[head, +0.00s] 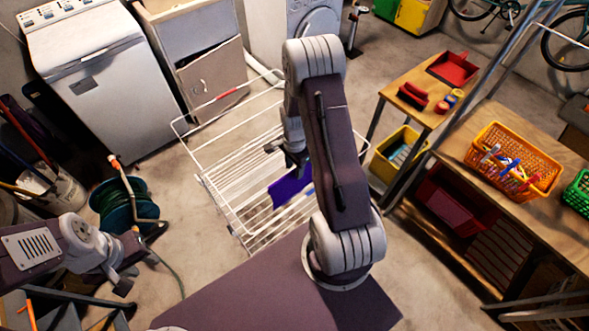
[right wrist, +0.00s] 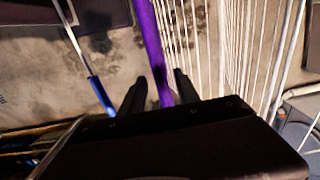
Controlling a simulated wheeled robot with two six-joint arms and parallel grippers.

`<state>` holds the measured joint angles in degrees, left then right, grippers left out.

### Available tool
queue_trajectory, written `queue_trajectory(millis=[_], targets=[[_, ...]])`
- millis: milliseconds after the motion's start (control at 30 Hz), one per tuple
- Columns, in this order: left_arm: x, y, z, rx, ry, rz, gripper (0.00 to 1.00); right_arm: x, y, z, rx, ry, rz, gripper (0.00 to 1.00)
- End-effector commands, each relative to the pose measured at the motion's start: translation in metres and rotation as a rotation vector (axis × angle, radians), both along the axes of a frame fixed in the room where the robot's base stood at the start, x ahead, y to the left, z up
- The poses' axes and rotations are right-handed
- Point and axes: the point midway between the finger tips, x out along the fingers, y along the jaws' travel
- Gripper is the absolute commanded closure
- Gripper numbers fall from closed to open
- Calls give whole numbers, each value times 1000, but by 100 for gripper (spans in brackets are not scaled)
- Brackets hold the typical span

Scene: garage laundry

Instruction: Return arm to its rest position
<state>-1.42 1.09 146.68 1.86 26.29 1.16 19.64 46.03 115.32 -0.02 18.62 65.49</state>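My right arm reaches from the base over the white wire drying rack (head: 215,165). My right gripper (head: 285,158) is above the rack, beside a purple cloth (head: 290,186) hanging on it. In the right wrist view the two dark fingers (right wrist: 160,92) stand apart, and the purple cloth (right wrist: 150,40) shows edge-on in the gap between them. I cannot tell whether either finger touches it. My left arm comes in at the lower left, and my left gripper (head: 137,270) has its fingers apart, with nothing seen between them.
A green hose reel (head: 125,208) stands near my left gripper. A wooden bench (head: 480,130) with an orange basket (head: 510,160) is on the right. A yellow bin (head: 395,155) sits right of the rack. A white washer (head: 95,80) is at the back left.

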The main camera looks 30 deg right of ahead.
Motion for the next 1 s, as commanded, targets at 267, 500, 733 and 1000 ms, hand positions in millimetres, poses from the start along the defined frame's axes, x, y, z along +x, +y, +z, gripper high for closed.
queue_trajectory(millis=[267,500,733,1000], targets=[[0,0,-4,0,0,0,65,1,0,60,-2,-4,0,62],[0,0,-5,0,0,0,65,0,0,78,0,0,0,62],[0,0,-5,0,0,0,65,0,0,78,0,0,0,62],[0,0,-4,0,0,0,65,5,73,138,-28,-120,250,62]])
